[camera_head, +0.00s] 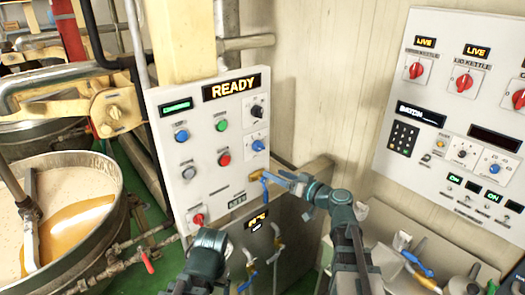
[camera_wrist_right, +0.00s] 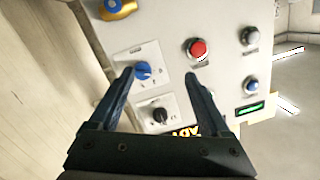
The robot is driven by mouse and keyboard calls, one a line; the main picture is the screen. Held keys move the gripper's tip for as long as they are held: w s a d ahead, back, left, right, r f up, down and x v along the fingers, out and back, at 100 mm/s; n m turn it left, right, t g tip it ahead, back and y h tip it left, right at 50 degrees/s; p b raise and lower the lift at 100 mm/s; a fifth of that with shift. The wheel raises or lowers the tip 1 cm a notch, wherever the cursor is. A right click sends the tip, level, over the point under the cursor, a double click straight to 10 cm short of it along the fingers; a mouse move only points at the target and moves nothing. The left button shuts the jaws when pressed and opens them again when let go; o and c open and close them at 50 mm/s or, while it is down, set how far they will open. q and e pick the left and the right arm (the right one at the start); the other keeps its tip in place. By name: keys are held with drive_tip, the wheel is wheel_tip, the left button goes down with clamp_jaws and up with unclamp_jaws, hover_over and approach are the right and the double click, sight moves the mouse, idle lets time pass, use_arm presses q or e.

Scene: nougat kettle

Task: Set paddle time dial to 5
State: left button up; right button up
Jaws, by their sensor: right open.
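The white control panel (camera_head: 205,150) carries a dial with a black knob (camera_head: 257,111) and, below it, one with a blue knob (camera_head: 258,145). Their labels are too small to read, so I cannot tell which is the paddle time dial. My right gripper (camera_head: 270,178) is open and empty, just below the blue-knob dial in the head view. No contact shows. Only part of my left arm shows; its gripper is not seen.
A red button (camera_head: 224,159) and a green button (camera_head: 221,125) sit left of the dials. A yellow fitting (camera_head: 255,175) is close to my right gripper. A kettle (camera_head: 95,235) stands at left, and a second panel (camera_head: 450,85) hangs at right.

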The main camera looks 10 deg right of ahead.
sight(262, 149)
drive_tip(key=w+d+r+m+t, duration=0.1)
drive_tip(key=d+r+t, duration=0.1)
drive_tip(key=d, duration=0.2)
drive_tip(key=shift+h, duration=0.4)
drive_tip(key=x, duration=1.4)
drive_tip(key=shift+s, duration=0.1)
clamp_jaws()
